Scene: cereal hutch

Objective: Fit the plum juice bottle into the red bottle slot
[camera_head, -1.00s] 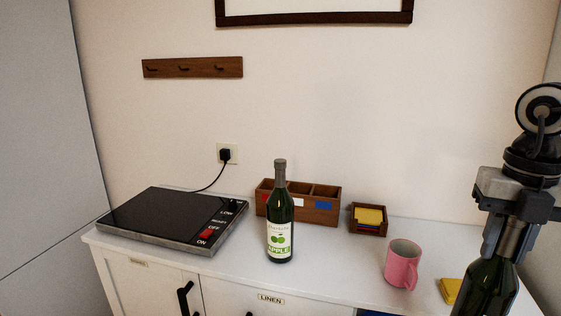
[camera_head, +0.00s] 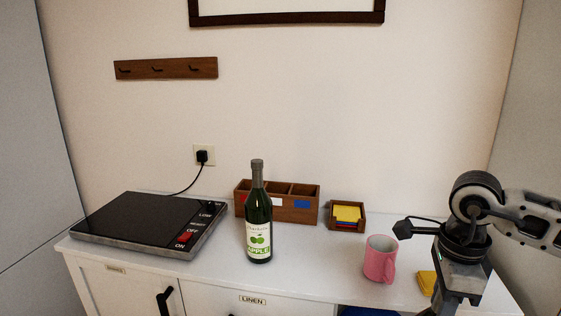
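The wooden bottle box (camera_head: 309,216) stands at the back of the counter, with three compartments marked by coloured labels. The white label (camera_head: 278,202) and blue label (camera_head: 302,204) show; the left compartment's front is largely hidden behind a green apple juice bottle (camera_head: 258,212), which stands upright in front of the box. My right gripper (camera_head: 448,300) points down at the lower right, right of the pink mug and well away from the box. Its fingertips and anything between them are cut off by the bottom edge. No plum juice bottle can be made out now. My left gripper is not in view.
A black hotplate (camera_head: 150,222) lies on the left of the counter, its cord plugged into the wall socket. A pink mug (camera_head: 379,262) and a yellow sponge (camera_head: 427,282) sit near my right gripper. A small note tray (camera_head: 346,226) stands right of the box.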

